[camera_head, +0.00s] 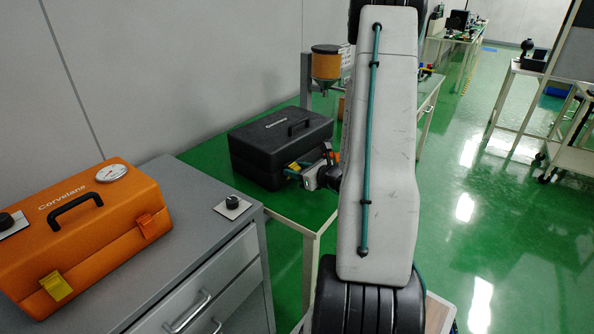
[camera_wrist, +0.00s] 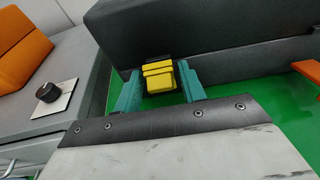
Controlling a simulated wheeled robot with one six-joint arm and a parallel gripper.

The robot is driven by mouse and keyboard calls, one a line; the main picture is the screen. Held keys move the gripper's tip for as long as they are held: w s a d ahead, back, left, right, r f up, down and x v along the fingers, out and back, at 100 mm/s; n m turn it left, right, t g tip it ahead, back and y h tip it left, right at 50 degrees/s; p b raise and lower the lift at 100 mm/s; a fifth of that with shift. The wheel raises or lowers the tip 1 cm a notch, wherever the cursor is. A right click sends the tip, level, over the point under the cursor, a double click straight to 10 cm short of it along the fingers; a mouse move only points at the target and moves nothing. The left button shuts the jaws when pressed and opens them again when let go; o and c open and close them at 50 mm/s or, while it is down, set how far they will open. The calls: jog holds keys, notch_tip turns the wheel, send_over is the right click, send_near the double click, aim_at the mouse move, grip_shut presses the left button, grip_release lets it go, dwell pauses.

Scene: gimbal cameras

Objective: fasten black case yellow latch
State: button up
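The black case (camera_head: 268,150) stands closed on the green-topped table, its handle on the lid. Its yellow latch (camera_wrist: 158,72) is on the front face near the left end; it also shows small in the head view (camera_head: 294,166). The latch appears to stick out from the case, but I cannot tell its exact angle. My gripper (camera_wrist: 160,86) is at the case front, with its teal fingers on either side of the latch. The fingers are open with narrow gaps beside the latch. In the head view my gripper (camera_head: 291,173) is small and partly merges with the latch.
An orange latch (camera_wrist: 306,68) sits farther right on the case front. An orange case (camera_head: 95,225) with a yellow latch rests on the grey cabinet (camera_head: 215,255) at left, beside a black knob (camera_head: 232,202).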

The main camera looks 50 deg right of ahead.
jog(key=v, duration=0.7)
jog(key=shift+s, duration=0.4)
jog(key=f, duration=0.1)
jog(key=s+f+m, duration=0.1)
jog(key=f, duration=0.1)
jog(key=shift+s, duration=0.15)
jog(key=shift+s+f+t, duration=0.2)
jog(key=shift+s+t, duration=0.05)
jog(key=shift+t, duration=0.35)
jog(key=shift+r+t, duration=0.2)
jog(key=shift+t, duration=0.3)
jog(key=shift+w+r+n+t, duration=0.3)
jog(key=shift+w+r+n, duration=0.2)
jog(key=shift+r, duration=0.2)
jog(key=w, duration=0.6)
jog(key=shift+w, duration=0.4)
